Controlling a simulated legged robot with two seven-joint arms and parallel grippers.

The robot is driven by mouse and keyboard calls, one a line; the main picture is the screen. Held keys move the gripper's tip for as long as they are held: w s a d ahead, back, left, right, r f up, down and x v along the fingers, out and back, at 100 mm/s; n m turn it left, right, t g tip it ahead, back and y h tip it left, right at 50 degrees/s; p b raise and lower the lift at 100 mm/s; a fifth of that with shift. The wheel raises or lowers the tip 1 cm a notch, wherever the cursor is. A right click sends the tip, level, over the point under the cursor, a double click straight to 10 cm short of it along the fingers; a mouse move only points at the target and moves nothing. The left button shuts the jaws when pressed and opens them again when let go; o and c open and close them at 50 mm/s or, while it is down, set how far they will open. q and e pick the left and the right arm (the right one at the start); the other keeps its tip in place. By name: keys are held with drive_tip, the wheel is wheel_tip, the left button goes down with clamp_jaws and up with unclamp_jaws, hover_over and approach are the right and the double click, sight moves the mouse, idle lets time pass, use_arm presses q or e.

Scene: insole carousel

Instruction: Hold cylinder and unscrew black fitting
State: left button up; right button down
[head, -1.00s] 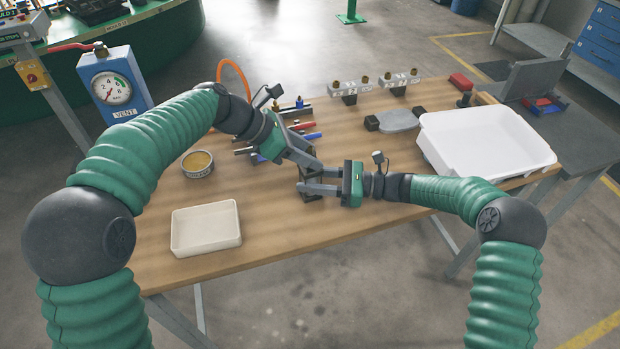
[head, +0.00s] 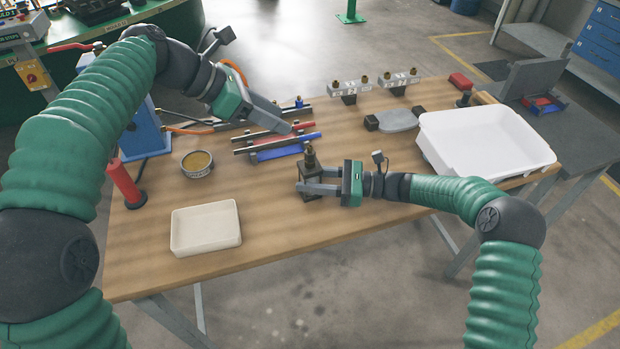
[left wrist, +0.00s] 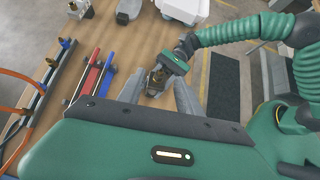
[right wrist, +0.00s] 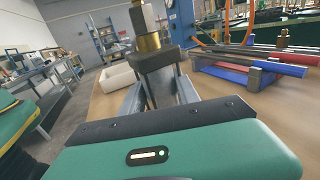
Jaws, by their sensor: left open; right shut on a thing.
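My right gripper (head: 305,180) is shut on a dark upright block (head: 312,183) on the table. My left gripper (head: 277,118) is open, raised beyond and to the left of the block, over the rack of bars. In the left wrist view the block (left wrist: 157,80) shows between the open fingers, apart from them. No cylinder is in the left gripper.
A rack with red and blue bars (head: 278,150) lies behind the block. A cream tray (head: 205,245), a round tin (head: 197,172) and a red-handled tool (head: 125,185) are left. A white bin (head: 485,165) is right. The table's front middle is clear.

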use_arm(q)
drive_tip(key=shift+s+a+r+m+g, duration=0.15)
drive_tip(key=shift+a+r+m+g, duration=0.35)
drive_tip(key=shift+a+r+m, duration=0.35)
drive_tip(key=shift+a+n, duration=0.15)
drive_tip(key=shift+n, duration=0.1)
use_arm(e)
drive_tip(key=c, duration=0.8)
unclamp_jaws()
